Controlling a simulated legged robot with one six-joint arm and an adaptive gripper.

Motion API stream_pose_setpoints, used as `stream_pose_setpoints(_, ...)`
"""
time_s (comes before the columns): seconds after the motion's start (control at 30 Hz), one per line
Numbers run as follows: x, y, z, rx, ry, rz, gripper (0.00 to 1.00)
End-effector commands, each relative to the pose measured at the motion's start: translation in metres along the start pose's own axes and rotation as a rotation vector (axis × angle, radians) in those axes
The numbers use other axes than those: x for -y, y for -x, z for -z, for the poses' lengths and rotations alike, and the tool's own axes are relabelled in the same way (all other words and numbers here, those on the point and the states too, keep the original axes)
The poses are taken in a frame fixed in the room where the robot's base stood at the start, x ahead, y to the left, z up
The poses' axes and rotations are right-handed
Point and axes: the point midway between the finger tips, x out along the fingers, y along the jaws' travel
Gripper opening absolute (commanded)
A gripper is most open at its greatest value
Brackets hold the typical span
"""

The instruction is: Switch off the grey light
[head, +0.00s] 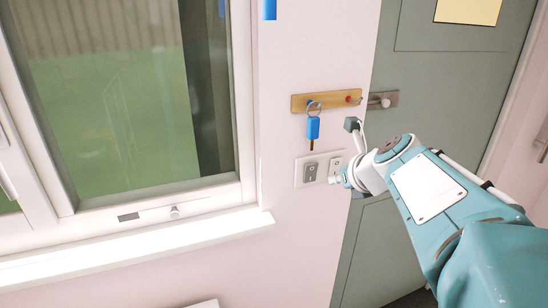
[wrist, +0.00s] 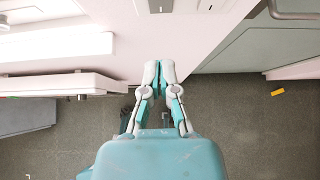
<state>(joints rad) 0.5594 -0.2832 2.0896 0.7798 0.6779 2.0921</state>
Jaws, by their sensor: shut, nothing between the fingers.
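A grey rocker switch (head: 311,172) sits in the left half of a wall plate, beside a white switch (head: 337,165) in the right half. My gripper (head: 342,178) is in front of the wall at the right end of the plate, just right of and below the white switch, apart from the grey one. In the wrist view, my gripper (wrist: 158,66) has its two fingers together and empty. A pale plate edge shows at the top of that view, beyond the fingertips. I cannot tell whether the fingertips touch the wall or which way the grey switch is tipped.
A wooden key rack (head: 327,101) with a blue-tagged key (head: 313,128) hangs above the switches. A window (head: 120,100) with a protruding sill (head: 140,246) is at left. A grey-green door (head: 440,90) with a latch (head: 384,100) is at right, behind my arm.

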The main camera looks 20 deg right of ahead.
Motion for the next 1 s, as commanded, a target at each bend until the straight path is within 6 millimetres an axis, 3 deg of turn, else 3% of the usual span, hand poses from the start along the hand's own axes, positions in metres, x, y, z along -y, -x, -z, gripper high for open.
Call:
stream_pose_setpoints(0.3,-0.001,-0.062,0.001,-0.005,0.000,-0.003,0.00)
stream_pose_setpoints(0.4,-0.001,-0.072,-0.013,0.000,0.003,-0.002,0.00)
stream_pose_setpoints(0.6,-0.001,-0.085,-0.026,0.000,0.001,-0.001,0.00)
stream_pose_setpoints(1.0,0.000,-0.087,-0.029,-0.001,0.001,0.000,0.00)
